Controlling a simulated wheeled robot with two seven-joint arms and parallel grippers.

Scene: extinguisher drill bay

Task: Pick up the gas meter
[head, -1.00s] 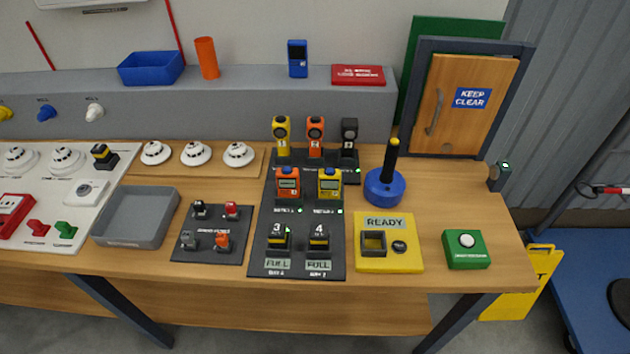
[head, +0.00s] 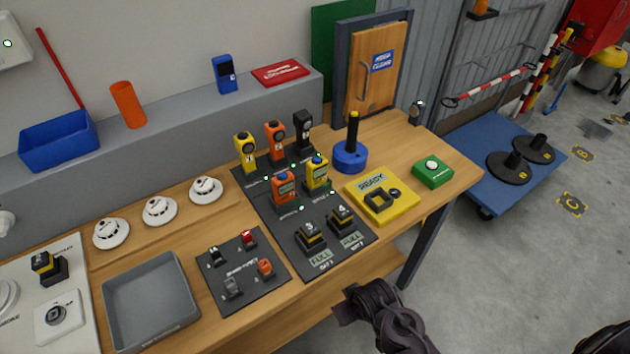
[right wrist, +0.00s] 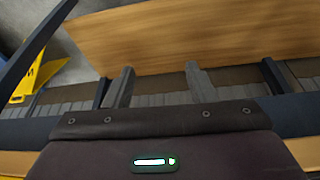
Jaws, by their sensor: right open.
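An orange handheld meter (head: 283,190) and a yellow handheld meter (head: 317,174) stand upright side by side on the black board in the head view. A blue handheld device (head: 224,74) stands on the grey ledge behind. I cannot tell which is the gas meter; the labels are too small to read surely. My right gripper (right wrist: 160,86) is open and empty, its two fingers apart in the right wrist view. In the head view my right arm is low, in front of the table's front edge, well away from the meters. My left gripper is out of view.
Yellow, orange and black devices (head: 275,141) stand behind the meters. Batteries 3 and 4 (head: 311,236) sit in front. A blue round base with a black post (head: 350,156), a yellow READY block (head: 381,196) and a grey tray (head: 150,300) stand on the table.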

